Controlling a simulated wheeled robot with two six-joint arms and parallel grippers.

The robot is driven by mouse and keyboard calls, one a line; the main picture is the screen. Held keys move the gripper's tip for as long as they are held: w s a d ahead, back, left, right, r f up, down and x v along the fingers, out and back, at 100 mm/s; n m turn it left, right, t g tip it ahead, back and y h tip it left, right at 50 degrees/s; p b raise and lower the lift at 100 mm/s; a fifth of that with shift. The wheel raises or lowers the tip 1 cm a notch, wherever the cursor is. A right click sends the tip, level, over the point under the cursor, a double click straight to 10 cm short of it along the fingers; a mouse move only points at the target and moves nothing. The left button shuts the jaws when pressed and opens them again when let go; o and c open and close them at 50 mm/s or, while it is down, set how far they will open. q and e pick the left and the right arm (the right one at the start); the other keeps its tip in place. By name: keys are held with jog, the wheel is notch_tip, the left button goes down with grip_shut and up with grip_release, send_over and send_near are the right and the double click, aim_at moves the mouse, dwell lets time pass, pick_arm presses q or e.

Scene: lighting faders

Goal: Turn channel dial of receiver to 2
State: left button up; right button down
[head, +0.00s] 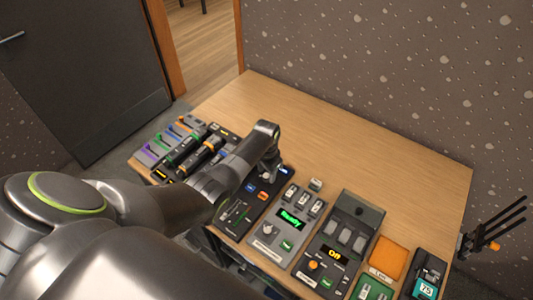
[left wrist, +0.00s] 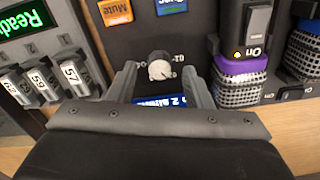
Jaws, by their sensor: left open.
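My left gripper (head: 268,170) is over a dark control unit (head: 235,215) in the head view. In the left wrist view the gripper (left wrist: 160,76) is open, with one finger on each side of a small round dial (left wrist: 161,66) with a pale cap. I cannot tell whether the fingers touch it. The small marks around the dial are too blurred to read. An orange Mute button (left wrist: 115,11) and a blue button (left wrist: 170,6) sit beyond the dial, and a blue label lies on its near side. No label names the receiver. My right gripper is not in view.
A unit with a green Ready display (head: 290,218) and its own round knob stands beside it, then a unit reading Off (head: 335,253). Purple-banded (left wrist: 240,65) and other mesh-headed microphones lie on the other side. The back of the wooden table (head: 340,130) is clear.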

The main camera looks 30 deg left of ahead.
aim_at(266, 175)
pick_arm(q)
notch_tip(266, 175, up, 16)
jog(key=shift+r+b, duration=0.25)
jog(key=shift+b, duration=0.05)
dwell(0.5)
